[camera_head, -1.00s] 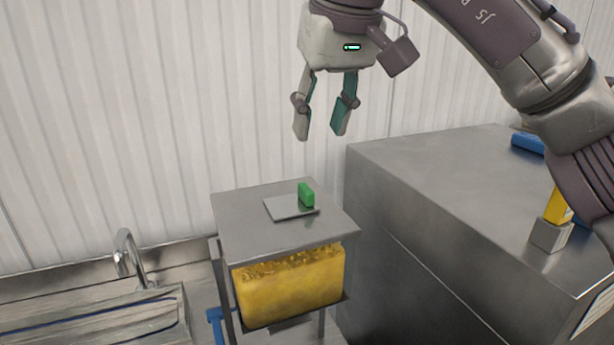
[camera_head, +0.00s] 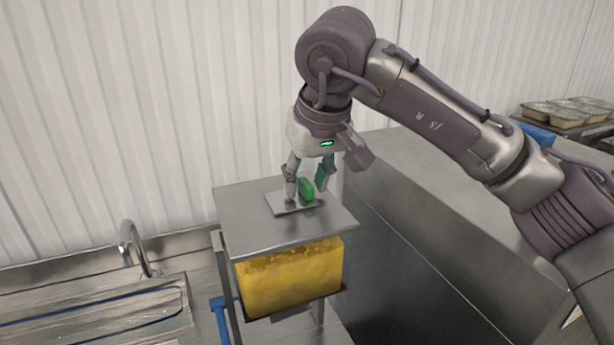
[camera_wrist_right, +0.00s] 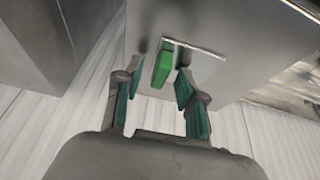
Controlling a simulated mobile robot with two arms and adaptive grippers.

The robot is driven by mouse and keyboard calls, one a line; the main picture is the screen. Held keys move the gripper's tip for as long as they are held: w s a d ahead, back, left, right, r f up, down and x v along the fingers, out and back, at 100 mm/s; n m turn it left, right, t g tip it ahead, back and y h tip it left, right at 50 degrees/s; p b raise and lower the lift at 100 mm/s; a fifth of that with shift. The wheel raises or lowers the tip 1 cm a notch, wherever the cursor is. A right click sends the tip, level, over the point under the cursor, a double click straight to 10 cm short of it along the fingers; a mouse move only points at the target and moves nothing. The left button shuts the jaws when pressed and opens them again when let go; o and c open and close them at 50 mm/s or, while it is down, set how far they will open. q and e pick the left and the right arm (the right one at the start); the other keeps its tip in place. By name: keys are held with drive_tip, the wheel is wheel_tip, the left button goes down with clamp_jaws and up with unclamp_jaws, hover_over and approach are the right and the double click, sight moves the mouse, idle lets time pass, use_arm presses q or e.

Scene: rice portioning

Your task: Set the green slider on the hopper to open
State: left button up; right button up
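The green slider (camera_head: 307,189) stands upright on a small grey plate (camera_head: 283,206) on the flat metal top of the hopper (camera_head: 240,222). Yellow contents (camera_head: 290,280) show in the hopper below the top. My right gripper (camera_head: 306,193) is open and lowered over the slider, with one finger on each side of it. In the right wrist view the slider (camera_wrist_right: 162,68) sits between the two spread fingers (camera_wrist_right: 155,85), with gaps on both sides. I cannot tell any contact. My left gripper is out of view.
A sink with a tap (camera_head: 131,245) is at the lower left. A large metal counter (camera_head: 400,200) stands close to the hopper's right. Several filled trays (camera_head: 565,112) are at the far right. A ribbed white wall (camera_head: 150,110) is behind.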

sight(276, 198)
clamp_jaws()
drive_tip(key=a, duration=0.1)
drive_tip(key=s+a, duration=0.1)
drive_tip(key=a, duration=0.2)
drive_tip(key=shift+s+r, duration=0.1)
drive_tip(key=shift+s, duration=0.3)
drive_tip(key=shift+d, duration=0.1)
drive_tip(key=shift+c, duration=1.8)
unclamp_jaws()
drive_tip(key=o, duration=0.4)
drive_tip(key=shift+a, duration=0.3)
drive_tip(key=shift+c, duration=0.2)
drive_tip(key=shift+d, duration=0.1)
